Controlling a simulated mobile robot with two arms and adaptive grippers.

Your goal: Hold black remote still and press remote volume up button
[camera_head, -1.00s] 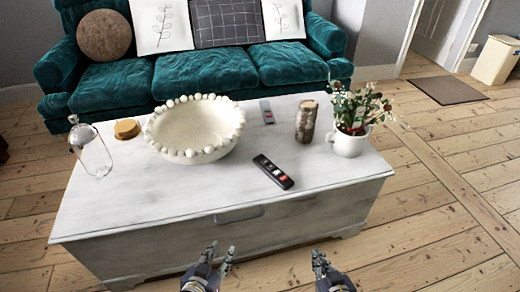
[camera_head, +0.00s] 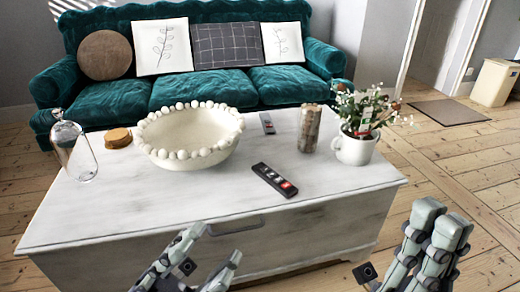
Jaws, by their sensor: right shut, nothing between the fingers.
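A black remote (camera_head: 274,180) with red and white buttons lies flat on the white wooden coffee table (camera_head: 110,205), right of its middle. Its volume up button is too small to tell. My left gripper (camera_head: 218,243) is in front of the table's near edge, nearer to me than the remote, with its fingers apart and empty. My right gripper (camera_head: 441,215) is off the table's right front corner, fingers together, holding nothing. Neither gripper touches the remote.
The teal sofa (camera_head: 200,88) is behind. The tabletop around the black remote is clear.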

